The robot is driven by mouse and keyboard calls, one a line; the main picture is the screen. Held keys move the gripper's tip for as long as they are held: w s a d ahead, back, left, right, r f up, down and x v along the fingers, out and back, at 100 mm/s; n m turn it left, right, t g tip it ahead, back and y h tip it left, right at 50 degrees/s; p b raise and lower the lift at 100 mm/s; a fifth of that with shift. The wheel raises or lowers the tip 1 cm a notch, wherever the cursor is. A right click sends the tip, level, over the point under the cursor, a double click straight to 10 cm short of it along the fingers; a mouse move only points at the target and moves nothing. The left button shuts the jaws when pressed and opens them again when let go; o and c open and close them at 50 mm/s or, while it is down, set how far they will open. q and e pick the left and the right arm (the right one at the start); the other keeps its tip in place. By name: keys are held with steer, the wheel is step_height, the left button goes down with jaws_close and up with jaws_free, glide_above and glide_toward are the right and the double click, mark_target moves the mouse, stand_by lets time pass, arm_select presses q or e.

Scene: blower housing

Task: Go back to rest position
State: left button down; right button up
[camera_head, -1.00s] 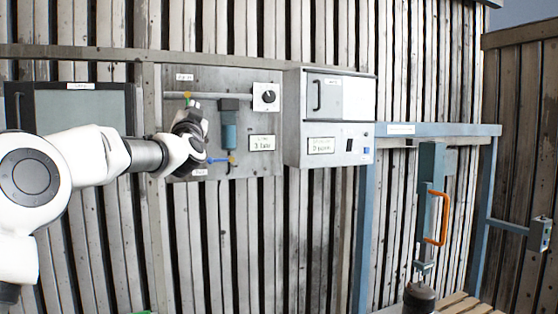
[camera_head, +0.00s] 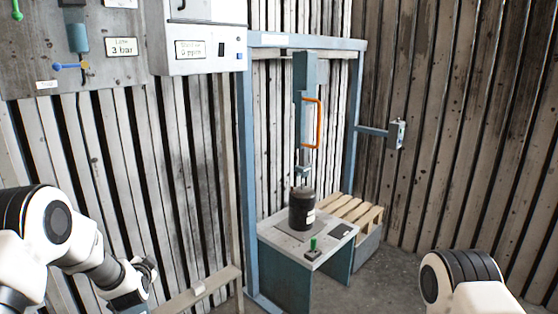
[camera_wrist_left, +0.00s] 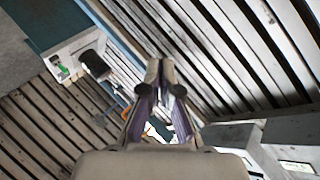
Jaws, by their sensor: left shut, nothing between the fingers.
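My left arm comes in at the lower left of the head view, lowered in front of the slatted wall. Its gripper (camera_head: 146,280) is small and partly hidden there. In the left wrist view the fingers of my left gripper (camera_wrist_left: 160,75) are together and empty, apart from any object. My right arm (camera_head: 462,278) shows only as a white and dark link at the lower right of the head view. The right gripper is out of the frame.
A press frame (camera_head: 246,180) with an orange handle (camera_head: 318,122) stands over a table (camera_head: 273,237) carrying a black cylinder (camera_head: 301,212). A wooden pallet (camera_head: 368,214) is behind it. A grey panel (camera_head: 115,75) and white control box (camera_head: 205,65) hang upper left. A low rail (camera_head: 205,290) is right of my left gripper.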

arm_select(q)
steer(key=s+d+f+g+h+b, duration=0.15)
steer(key=s+d+f+g, duration=0.25)
steer(key=s+f, duration=0.95)
steer(key=s+d+f+g+h+b, duration=0.1)
steer(key=s+d+f+g+b, duration=0.2)
steer(key=s+f, duration=1.05)
steer(key=s+d+n+g, duration=0.2)
steer(key=s+n, duration=0.1)
steer(key=s, duration=0.7)
steer(key=s+d+n+g+h, duration=0.1)
steer(key=s+d+n+g, duration=0.1)
steer(key=s, duration=0.9)
steer(key=shift+s+d+f+n+g+p, duration=0.25)
steer(key=shift+d+f+n+g+p, duration=0.15)
steer(key=shift+n+g, duration=0.5)
steer(key=shift+h, duration=0.25)
